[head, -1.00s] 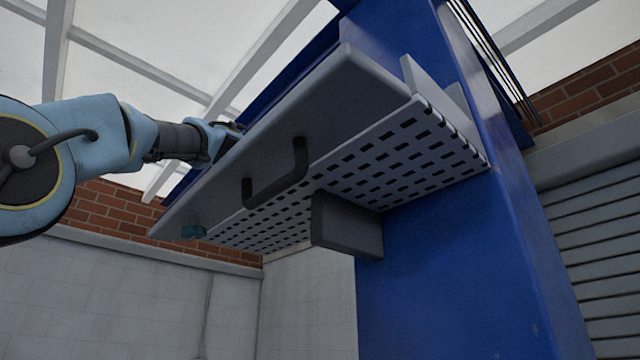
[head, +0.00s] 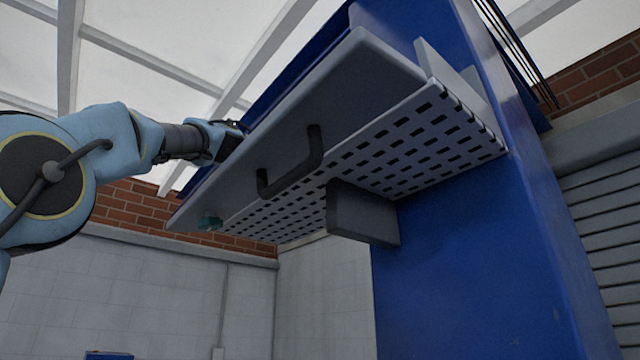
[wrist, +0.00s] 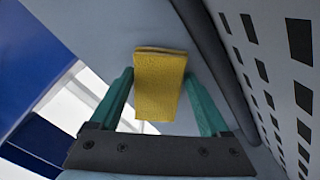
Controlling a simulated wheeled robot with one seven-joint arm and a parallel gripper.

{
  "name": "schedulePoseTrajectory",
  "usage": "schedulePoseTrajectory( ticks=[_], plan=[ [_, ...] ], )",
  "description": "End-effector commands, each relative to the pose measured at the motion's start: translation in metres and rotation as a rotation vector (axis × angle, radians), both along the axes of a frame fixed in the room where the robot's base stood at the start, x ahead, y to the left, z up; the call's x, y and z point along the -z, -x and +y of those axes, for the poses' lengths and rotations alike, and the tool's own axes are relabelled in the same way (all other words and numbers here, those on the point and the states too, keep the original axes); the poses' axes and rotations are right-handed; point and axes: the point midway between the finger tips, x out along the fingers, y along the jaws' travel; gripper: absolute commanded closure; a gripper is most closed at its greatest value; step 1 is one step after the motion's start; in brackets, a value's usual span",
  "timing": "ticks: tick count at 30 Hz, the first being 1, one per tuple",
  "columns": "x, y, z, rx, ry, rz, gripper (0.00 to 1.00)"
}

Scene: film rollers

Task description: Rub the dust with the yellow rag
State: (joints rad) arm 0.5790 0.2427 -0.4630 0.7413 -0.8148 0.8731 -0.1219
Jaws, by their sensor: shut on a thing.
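The yellow rag (wrist: 160,85) is between the teal fingers of my gripper (wrist: 160,76) in the wrist view. The gripper is shut on it, and the rag lies in front of a grey panel surface. In the head view my gripper (head: 232,128) is at the upper left edge of the grey panel (head: 345,95); its fingers and the rag are hidden there. I cannot make out any distinct patch of dust in either view.
The panel has a dark handle (head: 292,168) and a perforated underside (head: 400,150) with a grey box (head: 362,214) below it. A blue column (head: 470,250) stands at the right. A small teal piece (head: 210,222) is at the panel's lower left.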

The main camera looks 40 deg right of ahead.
Motion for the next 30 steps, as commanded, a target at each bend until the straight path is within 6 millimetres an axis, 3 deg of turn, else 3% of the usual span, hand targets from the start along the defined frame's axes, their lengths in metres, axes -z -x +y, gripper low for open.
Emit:
schedulePoseTrajectory(
  ticks=[12,30],
  plan=[
    [0.001,-0.002,0.040,-0.001,0.001,-0.002,0.64],
    [0.001,-0.002,0.053,0.000,0.002,-0.002,0.64]
  ],
)
